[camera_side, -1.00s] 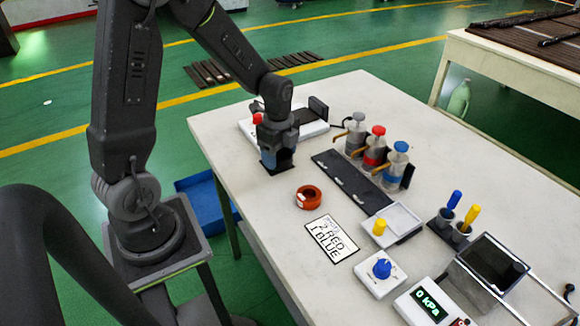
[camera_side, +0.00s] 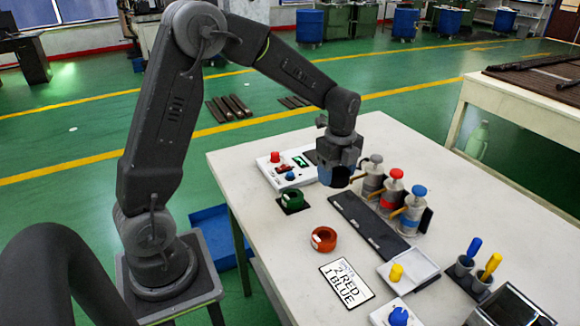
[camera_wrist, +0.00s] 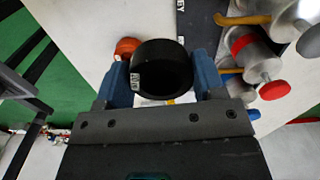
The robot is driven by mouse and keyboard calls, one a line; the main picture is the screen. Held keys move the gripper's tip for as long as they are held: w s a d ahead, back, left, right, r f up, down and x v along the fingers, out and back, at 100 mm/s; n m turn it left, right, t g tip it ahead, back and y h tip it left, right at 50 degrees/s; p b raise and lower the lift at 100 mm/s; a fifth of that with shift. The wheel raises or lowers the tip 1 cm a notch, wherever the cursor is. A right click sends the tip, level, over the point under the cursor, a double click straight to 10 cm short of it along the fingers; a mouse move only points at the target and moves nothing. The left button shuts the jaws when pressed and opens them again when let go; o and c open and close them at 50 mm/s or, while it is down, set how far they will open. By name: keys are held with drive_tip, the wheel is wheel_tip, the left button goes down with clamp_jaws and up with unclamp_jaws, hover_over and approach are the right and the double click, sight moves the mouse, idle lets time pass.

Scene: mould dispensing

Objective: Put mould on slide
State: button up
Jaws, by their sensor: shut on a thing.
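My gripper (camera_side: 338,178) is above the table, left of the pump bottles. In the wrist view my gripper (camera_wrist: 160,85) is shut on a black ring-shaped mould (camera_wrist: 158,82) with a small white label. The held mould is not clearly visible in the side view. The long dark slide (camera_side: 366,224), with pale marks along it, lies flat below and right of my gripper; part of it shows in the wrist view (camera_wrist: 196,45). A green ring mould (camera_side: 292,197) sits on a dark pad, and an orange ring mould (camera_side: 323,239) lies on the table.
Grey, red (camera_side: 390,189) and blue (camera_side: 413,210) pump bottles stand along the slide's far side, spouts over it. A card reading "2 RED 1 BLUE" (camera_side: 346,283) lies in front. A tray (camera_side: 408,270) is near the slide's front end.

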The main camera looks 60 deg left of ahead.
drive_tip(key=w+d+m, duration=0.2)
drive_tip(key=w+d, duration=0.4)
drive_tip(key=d, duration=0.6)
drive_tip(key=m, duration=0.1)
approach(414, 265)
drive_tip(key=shift+w+f, duration=0.1)
drive_tip(key=shift+f, duration=3.25)
drive_tip(key=shift+f, duration=0.1)
drive_tip(key=o, duration=1.1)
drive_tip(key=shift+c, duration=0.2)
drive_tip(key=shift+r, duration=3.5)
